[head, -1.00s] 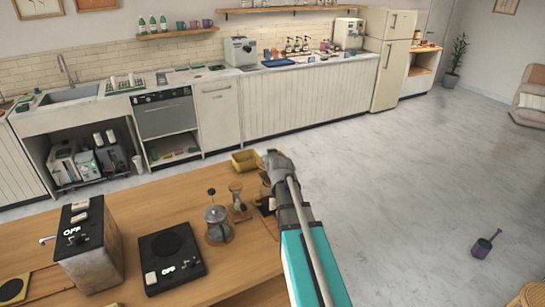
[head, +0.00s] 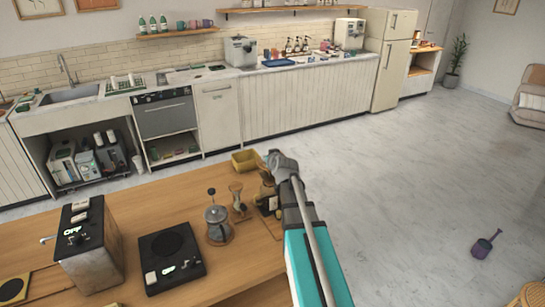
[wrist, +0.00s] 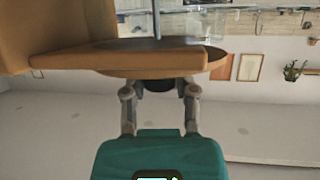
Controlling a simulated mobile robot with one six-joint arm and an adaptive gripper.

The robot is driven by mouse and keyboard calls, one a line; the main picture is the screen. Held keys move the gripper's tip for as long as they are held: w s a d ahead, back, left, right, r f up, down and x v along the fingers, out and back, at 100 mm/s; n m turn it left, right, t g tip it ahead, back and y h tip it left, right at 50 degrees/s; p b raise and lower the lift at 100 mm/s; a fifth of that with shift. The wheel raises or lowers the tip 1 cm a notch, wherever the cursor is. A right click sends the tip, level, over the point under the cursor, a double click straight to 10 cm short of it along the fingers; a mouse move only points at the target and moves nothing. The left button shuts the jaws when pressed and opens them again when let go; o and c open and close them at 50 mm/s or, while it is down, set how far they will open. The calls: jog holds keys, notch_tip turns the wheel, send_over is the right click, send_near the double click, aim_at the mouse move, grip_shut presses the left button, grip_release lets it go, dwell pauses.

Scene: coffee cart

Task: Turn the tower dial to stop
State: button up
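In the head view my gripper (head: 275,163) is at the far right end of the wooden cart top, above a tan item with a dark label (head: 268,200) that my arm partly hides. In the wrist view my gripper (wrist: 160,88) has its two fingers apart. A dark round knob-like part (wrist: 156,86) shows between them, under a round brown disc (wrist: 120,72) with a thin upright rod (wrist: 157,20). This may be the tower and its dial. I cannot tell whether the fingers touch it, and no dial marking is readable.
On the cart top (head: 150,205) stand a glass press (head: 217,222), a small hourglass-shaped brewer (head: 237,198), a yellow bin (head: 245,161), a black hot plate (head: 172,256) and a metal box (head: 88,250) reading OFF. Open floor (head: 400,180) lies to the right.

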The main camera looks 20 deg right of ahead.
jog(key=o, duration=0.4)
jog(key=shift+s, duration=0.15)
dwell(0.4)
